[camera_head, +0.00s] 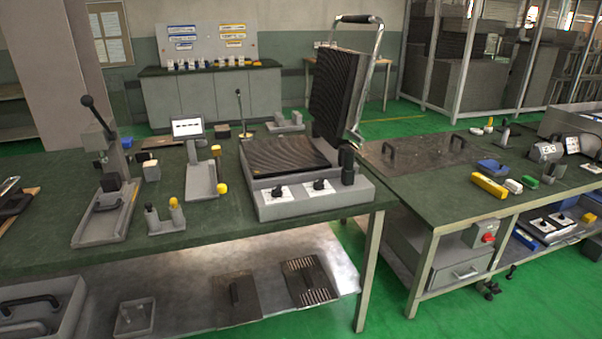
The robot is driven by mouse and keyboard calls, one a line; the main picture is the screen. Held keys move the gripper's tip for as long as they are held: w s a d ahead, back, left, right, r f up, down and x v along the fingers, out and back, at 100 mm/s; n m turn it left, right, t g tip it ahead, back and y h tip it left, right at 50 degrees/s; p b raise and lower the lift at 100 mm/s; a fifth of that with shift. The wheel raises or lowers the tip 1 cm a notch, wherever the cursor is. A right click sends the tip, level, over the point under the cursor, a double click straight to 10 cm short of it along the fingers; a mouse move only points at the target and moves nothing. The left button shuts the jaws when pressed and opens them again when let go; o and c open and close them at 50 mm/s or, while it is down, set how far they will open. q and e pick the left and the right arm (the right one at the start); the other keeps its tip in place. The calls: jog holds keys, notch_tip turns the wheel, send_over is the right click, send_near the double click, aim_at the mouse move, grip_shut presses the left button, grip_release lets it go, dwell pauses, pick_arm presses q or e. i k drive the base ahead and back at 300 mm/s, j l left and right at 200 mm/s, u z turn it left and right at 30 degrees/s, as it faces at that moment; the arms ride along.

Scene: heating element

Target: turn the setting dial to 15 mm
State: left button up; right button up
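No dial with a readable mm scale shows, so I cannot tell which one is the setting dial. A grey grill-like heating unit (325,202) stands on the left workbench with its ribbed lid (338,98) raised. Its front panel carries two black knobs on white plates, a left knob (279,192) and a right knob (320,185). Their markings are too small to read. Boxes with white faces, one of them a grey box (545,151), stand on the right bench; their markings are also unreadable. Neither of my grippers is in view.
On the left workbench (230,225) stand a lever press (108,200), a display stand (200,170) and a small holder (165,218). The right bench (440,195) holds a dark plate (415,152) and a yellow block (489,185). A floor gap separates the benches.

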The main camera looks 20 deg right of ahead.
aim_at(319, 184)
jog(key=i+j, duration=0.3)
jog(key=i, duration=0.25)
jog(key=i+j+z, duration=0.15)
jog(key=i, duration=0.25)
jog(key=i+j+z, duration=0.15)
jog(key=i+j, duration=0.2)
